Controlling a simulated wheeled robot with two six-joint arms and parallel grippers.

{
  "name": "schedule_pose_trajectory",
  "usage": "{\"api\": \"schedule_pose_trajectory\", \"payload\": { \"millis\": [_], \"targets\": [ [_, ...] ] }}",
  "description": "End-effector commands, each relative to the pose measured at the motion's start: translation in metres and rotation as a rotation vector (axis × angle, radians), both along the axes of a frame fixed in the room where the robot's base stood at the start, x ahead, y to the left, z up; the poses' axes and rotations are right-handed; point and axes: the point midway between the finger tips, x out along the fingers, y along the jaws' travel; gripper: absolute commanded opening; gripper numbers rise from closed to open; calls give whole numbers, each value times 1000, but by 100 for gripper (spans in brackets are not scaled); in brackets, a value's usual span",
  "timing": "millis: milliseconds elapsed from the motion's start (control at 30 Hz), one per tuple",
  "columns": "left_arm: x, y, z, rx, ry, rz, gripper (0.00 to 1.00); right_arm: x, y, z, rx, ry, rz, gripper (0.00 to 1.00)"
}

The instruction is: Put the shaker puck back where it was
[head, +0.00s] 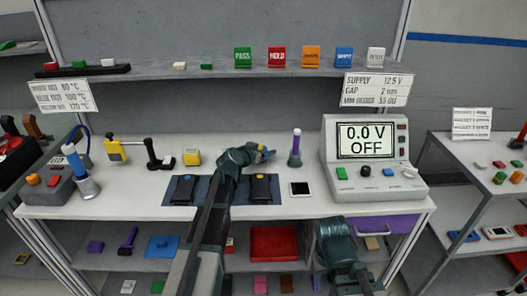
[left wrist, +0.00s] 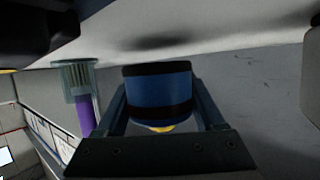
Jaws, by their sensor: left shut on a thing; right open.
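My left gripper (head: 262,155) is above the back middle of the white bench (head: 330,206). It is shut on a blue puck with black bands (left wrist: 158,88), which I take for the shaker puck. In the left wrist view the puck sits between both fingers, with a bit of yellow at its lower edge. In the head view it is mostly hidden by the gripper. My right gripper (head: 338,238) is low at the bench's front edge, open and empty; its fingertips are hard to make out.
A meter (head: 368,160) reading 0.0 V OFF stands at the right.

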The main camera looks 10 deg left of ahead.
Motion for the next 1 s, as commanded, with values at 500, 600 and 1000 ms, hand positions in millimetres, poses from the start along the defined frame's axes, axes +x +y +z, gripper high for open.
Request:
{"api": "schedule_pose_trajectory", "payload": {
  "millis": [500,600,1000],
  "targets": [
    [-2,-1,1,-6,5,-1,100,0,0,1,0,0,0,50],
    [-2,-1,9,-5,5,-2,100,0,0,10,0,0,0,50],
    [-72,17,44,-4,3,1,100,0,0,44,0,0,-1,50]
  ]
}}
